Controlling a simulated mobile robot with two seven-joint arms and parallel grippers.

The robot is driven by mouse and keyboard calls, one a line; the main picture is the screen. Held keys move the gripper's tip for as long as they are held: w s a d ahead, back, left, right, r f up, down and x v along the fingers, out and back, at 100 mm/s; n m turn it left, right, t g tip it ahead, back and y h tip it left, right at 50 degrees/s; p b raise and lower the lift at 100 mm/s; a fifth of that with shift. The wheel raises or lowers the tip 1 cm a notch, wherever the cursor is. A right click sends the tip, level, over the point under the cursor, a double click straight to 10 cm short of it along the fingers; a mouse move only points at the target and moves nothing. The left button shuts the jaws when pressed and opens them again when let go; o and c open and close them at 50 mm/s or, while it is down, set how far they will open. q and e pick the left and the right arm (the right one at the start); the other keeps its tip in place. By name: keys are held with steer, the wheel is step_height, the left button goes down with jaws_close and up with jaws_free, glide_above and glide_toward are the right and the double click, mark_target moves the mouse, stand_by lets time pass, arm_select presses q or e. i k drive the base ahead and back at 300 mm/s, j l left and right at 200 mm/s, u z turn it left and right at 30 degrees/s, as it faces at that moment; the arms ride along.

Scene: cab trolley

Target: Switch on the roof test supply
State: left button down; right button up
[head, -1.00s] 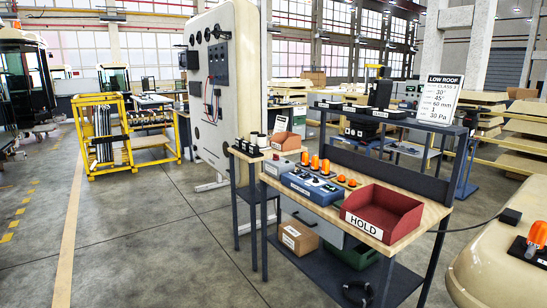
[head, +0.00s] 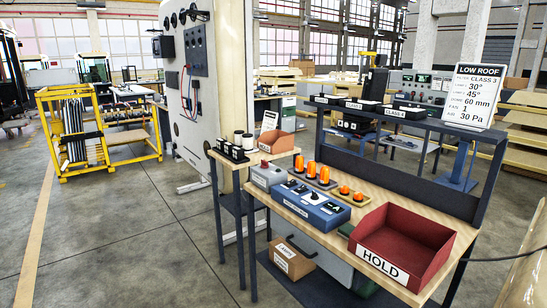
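A blue control box (head: 310,205) with dark knobs or switches and a small lit green display on top stands on the wooden top of the trolley (head: 350,212). Its white front label is too small to read, so I cannot tell for sure that it is the roof test supply. A grey box (head: 268,177) with a small red part on top stands just left of it. The switch positions are too small to tell. Neither of my grippers is in view.
Orange beacons (head: 324,174) stand behind the blue box. A red HOLD bin (head: 402,245) is at the trolley's front right. A LOW ROOF sign (head: 480,95) stands on the upper shelf. A small side stand (head: 234,160) adjoins at left. Open floor (head: 120,235) lies left.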

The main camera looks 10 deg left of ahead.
mark_target(265, 163)
steer(key=i+j+z, duration=0.35)
steer(key=i+j, duration=0.25)
steer(key=i, duration=0.45)
steer(key=i+j+z, duration=0.4)
steer(key=i+j, duration=0.5)
steer(key=i, duration=0.1)
